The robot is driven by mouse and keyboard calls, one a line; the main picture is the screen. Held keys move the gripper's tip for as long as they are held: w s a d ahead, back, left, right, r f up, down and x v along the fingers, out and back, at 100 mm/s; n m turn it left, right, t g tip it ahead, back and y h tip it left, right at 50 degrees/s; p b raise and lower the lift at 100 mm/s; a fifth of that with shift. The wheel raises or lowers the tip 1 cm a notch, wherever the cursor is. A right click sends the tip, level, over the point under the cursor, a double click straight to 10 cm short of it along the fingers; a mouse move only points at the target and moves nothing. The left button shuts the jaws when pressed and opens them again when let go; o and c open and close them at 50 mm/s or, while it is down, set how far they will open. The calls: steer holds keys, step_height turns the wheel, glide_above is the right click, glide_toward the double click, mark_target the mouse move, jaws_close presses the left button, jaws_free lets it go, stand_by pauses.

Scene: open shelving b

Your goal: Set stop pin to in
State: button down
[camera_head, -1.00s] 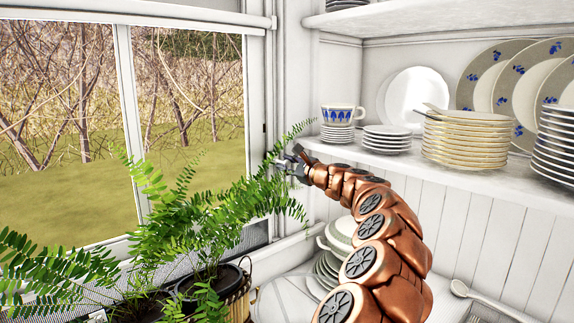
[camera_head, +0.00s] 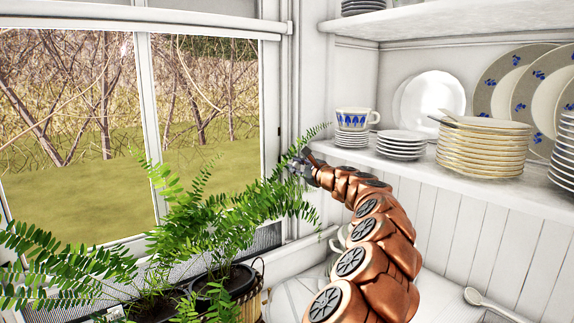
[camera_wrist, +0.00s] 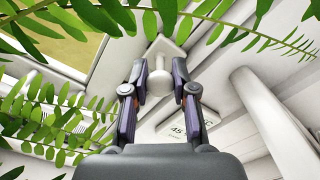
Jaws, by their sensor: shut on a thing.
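The stop pin (camera_wrist: 160,84) is a white round knob on a short stem, standing out from a white diamond-shaped plate (camera_wrist: 165,50) in the wrist view. My gripper (camera_wrist: 160,78) has one dark finger on each side of the knob and is shut on it. In the head view my gripper (camera_head: 301,167) is at the right window frame, at the end of my copper arm. The pin cannot be made out there behind the gripper and fern leaves.
Fern fronds (camera_head: 215,215) from a potted plant reach around my gripper and cross the wrist view. A shelf (camera_head: 480,182) to the right holds a blue-patterned cup (camera_head: 352,118) and stacked plates (camera_head: 482,150). A white label (camera_wrist: 183,128) lies beyond the right finger.

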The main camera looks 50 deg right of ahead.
steer(key=shift+r, duration=0.1)
steer(key=c, duration=1.4)
jaws_free()
steer(key=shift+w, duration=0.1)
steer(key=shift+o, duration=1)
steer(key=shift+w, duration=0.1)
steer(key=o, duration=0.3)
steer(key=shift+s, duration=0.7)
steer(key=s+a, duration=0.2)
steer(key=s, duration=0.8)
steer(key=shift+s, duration=0.3)
